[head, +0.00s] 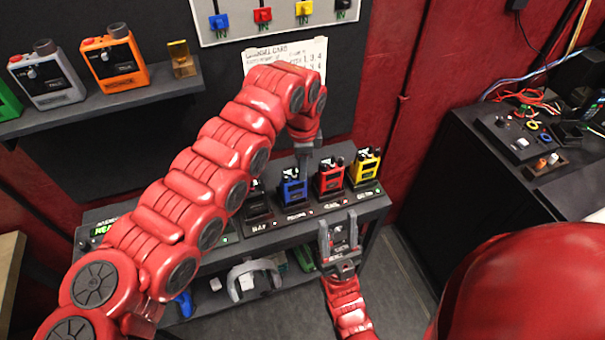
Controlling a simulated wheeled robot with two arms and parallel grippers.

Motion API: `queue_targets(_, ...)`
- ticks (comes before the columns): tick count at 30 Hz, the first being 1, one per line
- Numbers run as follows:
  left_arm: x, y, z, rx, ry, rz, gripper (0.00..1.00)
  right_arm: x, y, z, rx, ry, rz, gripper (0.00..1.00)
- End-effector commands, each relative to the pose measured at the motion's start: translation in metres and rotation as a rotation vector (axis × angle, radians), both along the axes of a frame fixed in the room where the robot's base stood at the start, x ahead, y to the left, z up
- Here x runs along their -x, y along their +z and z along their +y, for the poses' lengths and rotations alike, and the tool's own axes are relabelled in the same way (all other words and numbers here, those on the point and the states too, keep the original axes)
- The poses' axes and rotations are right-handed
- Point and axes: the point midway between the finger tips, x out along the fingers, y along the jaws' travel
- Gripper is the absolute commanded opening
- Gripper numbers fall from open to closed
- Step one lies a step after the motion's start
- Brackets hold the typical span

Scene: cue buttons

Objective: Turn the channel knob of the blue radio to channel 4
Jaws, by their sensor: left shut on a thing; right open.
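The blue radio (293,191) stands upright on the shelf console, between a black radio and a red radio. My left gripper (302,160) reaches down from above to the top of the blue radio. It is shut on the channel knob there; the fingers hide the knob, and its setting cannot be read. My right gripper (339,232) is open and empty, in front of the console and below the red radio (329,181).
A yellow radio (364,168) stands at the right end of the row and a black radio (257,207) at its left. A white card (288,50) hangs behind, partly covered by my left arm. A lower shelf holds headphones (252,277). A dark cabinet (475,150) stands right.

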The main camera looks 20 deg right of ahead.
Motion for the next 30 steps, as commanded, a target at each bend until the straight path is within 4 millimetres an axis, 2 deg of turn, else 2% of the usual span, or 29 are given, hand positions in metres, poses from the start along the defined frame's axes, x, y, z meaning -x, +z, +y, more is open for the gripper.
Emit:
queue_targets(1,-0.0005,-0.0026,-0.0001,0.001,-0.017,-0.002,0.00,0.0001,-0.0059,0.0000,0.000,0.000,0.000,0.50)
queue_targets(6,0.0000,-0.0014,-0.0004,0.002,-0.062,0.000,0.00,0.0000,-0.0106,0.0000,0.000,0.000,0.000,0.50)
queue_targets(21,0.0002,0.0002,-0.0003,0.001,-0.079,0.001,0.00,0.0000,-0.0114,-0.0001,0.000,0.000,0.000,0.50)
queue_targets(22,0.0002,0.0002,-0.0003,0.001,-0.079,0.001,0.24,0.0000,-0.0114,-0.0001,0.000,0.000,0.000,0.50)
queue_targets(24,0.0002,0.0001,-0.0003,0.000,-0.078,0.001,0.36,0.0000,-0.0114,-0.0001,0.000,0.000,0.000,0.50)
queue_targets(27,0.0001,0.0000,-0.0002,0.000,-0.078,0.001,0.50,0.0000,-0.0113,0.0001,0.000,0.000,0.000,0.50)
queue_targets(30,0.0001,0.0000,-0.0002,0.000,-0.078,0.001,0.50,0.0000,-0.0114,0.0000,0.000,0.000,0.000,0.50)
